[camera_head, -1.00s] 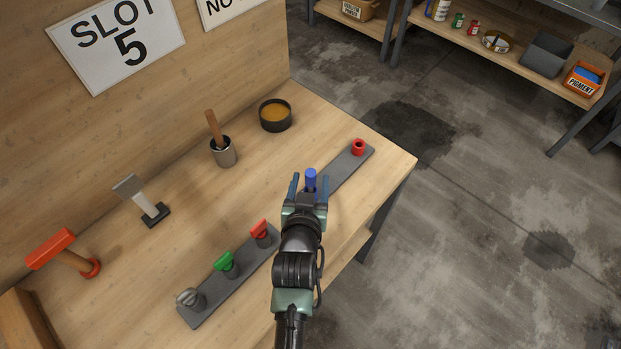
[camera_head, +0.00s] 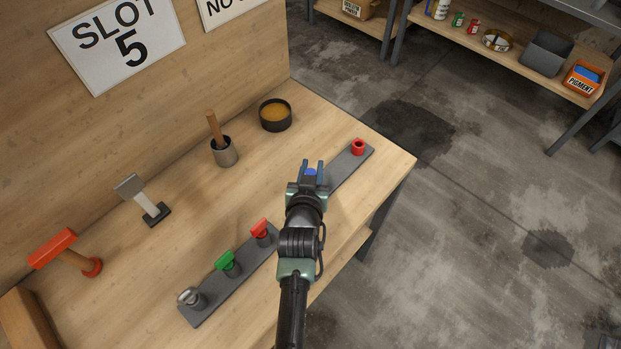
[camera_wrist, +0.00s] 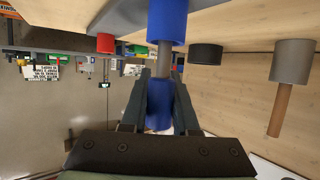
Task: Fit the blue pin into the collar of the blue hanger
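The blue pin (camera_wrist: 159,104) has a blue head and a grey shank. In the wrist view, which is upside down, its head lies between the two fingers of my gripper (camera_wrist: 160,100), which appear closed on it. The shank runs to the rim of the blue collar (camera_wrist: 166,20); how deep it sits inside is hidden. In the head view, a little of the blue (camera_head: 310,172) shows between the fingertips of my gripper (camera_head: 312,167), above the dark strip. The gripper and arm hide the rest of the blue hanger there.
The dark strip (camera_head: 338,181) carries a red collar (camera_head: 358,147) beyond my gripper and red (camera_head: 260,228), green (camera_head: 228,261) and grey (camera_head: 189,297) pieces nearer.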

